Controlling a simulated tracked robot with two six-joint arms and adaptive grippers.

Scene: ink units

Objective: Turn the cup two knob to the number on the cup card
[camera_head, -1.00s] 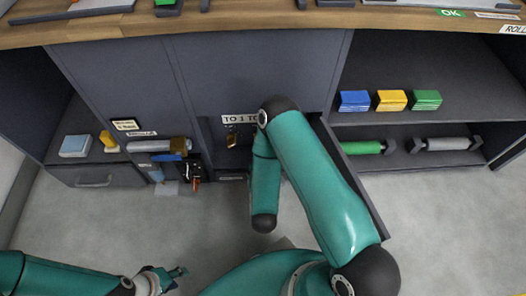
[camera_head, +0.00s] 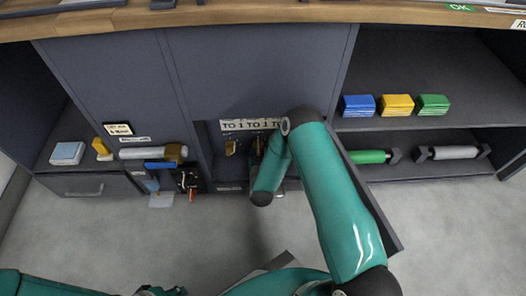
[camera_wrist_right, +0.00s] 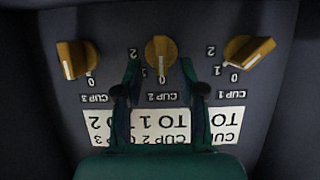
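The cup two knob (camera_wrist_right: 161,50) is orange-yellow with a white pointer line, in the middle of three knobs in the right wrist view, which is upside down. Its line points at the 0 mark. My right gripper (camera_wrist_right: 160,60) is open, with one finger on each side of this knob; I cannot tell whether they touch it. The white cup card (camera_wrist_right: 105,122) reads "TO 1" under the CUP 2 heading, partly covered by my gripper. In the head view the card (camera_head: 250,124) shows above the knobs. My left gripper (camera_head: 160,291) is mostly cut off at the bottom edge.
The cup 3 knob (camera_wrist_right: 72,58) and cup 1 knob (camera_wrist_right: 250,50) flank the middle one. The recess has side walls, and an open door panel (camera_head: 372,205) stands right of it.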

